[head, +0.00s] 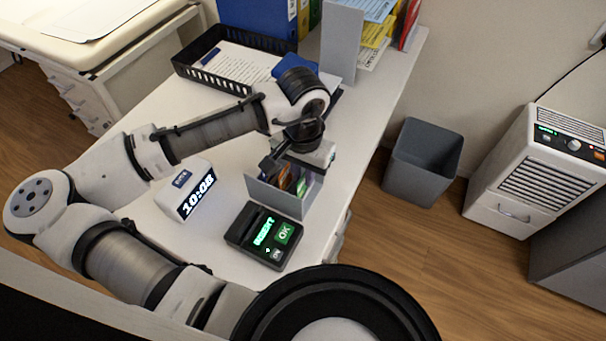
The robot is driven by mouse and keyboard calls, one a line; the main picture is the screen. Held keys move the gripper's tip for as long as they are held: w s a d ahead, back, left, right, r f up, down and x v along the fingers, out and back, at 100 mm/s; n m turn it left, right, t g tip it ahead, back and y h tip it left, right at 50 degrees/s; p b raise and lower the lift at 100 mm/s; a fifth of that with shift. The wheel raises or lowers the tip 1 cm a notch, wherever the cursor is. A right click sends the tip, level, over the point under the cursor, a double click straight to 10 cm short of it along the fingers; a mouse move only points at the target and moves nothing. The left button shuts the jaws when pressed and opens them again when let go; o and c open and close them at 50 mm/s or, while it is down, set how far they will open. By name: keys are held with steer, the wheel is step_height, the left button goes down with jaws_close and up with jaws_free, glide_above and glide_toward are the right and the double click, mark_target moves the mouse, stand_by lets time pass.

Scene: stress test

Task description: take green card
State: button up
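A grey card holder (272,199) stands on the white desk, with several upright cards in it. A green card (302,187) shows at its right side, beside orange and red cards (284,177). My gripper (283,167) is over the holder, pointing down at the cards. Its fingers are small and partly hidden, so I cannot tell whether they are open or shut, or whether they touch a card. A black card reader (265,236) with a lit "INSERT" screen and a green "OK" lies in front of the holder.
A white digital clock (185,191) stands left of the holder. A black wire tray (205,78) with papers and a grey file stand (340,40) are at the back. A grey bin (423,160) and a white heater-like unit (540,175) stand on the floor at right.

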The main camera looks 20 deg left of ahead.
jaws_close()
steer(key=shift+r, duration=0.1)
step_height(320, 180, up, 10)
steer(key=p, duration=0.9)
stand_by(0.4)
